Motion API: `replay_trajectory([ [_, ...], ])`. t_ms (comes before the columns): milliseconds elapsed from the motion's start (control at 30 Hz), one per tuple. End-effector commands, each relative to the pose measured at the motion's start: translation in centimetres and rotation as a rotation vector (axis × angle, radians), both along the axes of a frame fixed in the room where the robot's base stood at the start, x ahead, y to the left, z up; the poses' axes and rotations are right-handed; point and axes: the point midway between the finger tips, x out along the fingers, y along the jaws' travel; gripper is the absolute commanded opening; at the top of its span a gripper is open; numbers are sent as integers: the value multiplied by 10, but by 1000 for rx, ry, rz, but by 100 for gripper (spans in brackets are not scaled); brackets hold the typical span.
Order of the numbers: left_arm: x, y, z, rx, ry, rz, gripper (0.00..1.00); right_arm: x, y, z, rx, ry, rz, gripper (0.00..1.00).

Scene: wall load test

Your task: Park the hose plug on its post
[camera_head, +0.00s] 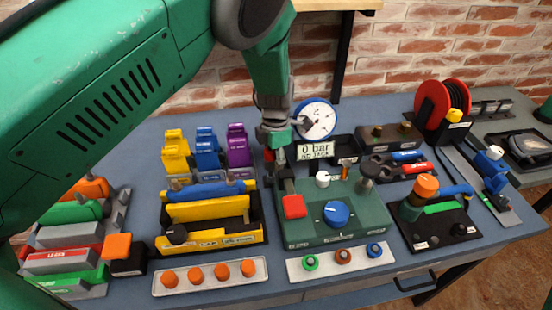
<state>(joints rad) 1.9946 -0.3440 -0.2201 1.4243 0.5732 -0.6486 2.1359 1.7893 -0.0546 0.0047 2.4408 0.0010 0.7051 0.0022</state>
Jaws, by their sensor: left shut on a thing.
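My left gripper (279,158) hangs over the back left edge of the green test box (310,233). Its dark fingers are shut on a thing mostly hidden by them. A dark bar with a red block (294,207) at its end shows just below; I cannot tell whether it is the held thing or part of the box. I cannot single out the hose plug for certain. A small orange post-like piece (345,172) stands at the back of the box, right of the gripper. My right gripper is not in view.
A gauge (317,119) and display (314,151) stand behind the box. A yellow tray (208,212) is to its left, a black-based fixture (437,229) to its right. A red hose reel (441,103) stands at the back right. The bench is crowded; bare blue strips lie between fixtures.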

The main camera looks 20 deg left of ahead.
Motion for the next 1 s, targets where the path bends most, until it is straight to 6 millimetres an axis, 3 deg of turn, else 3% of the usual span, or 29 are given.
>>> replay_trajectory([
  [1000,0,0,-25,1,1,0,0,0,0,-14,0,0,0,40],
])
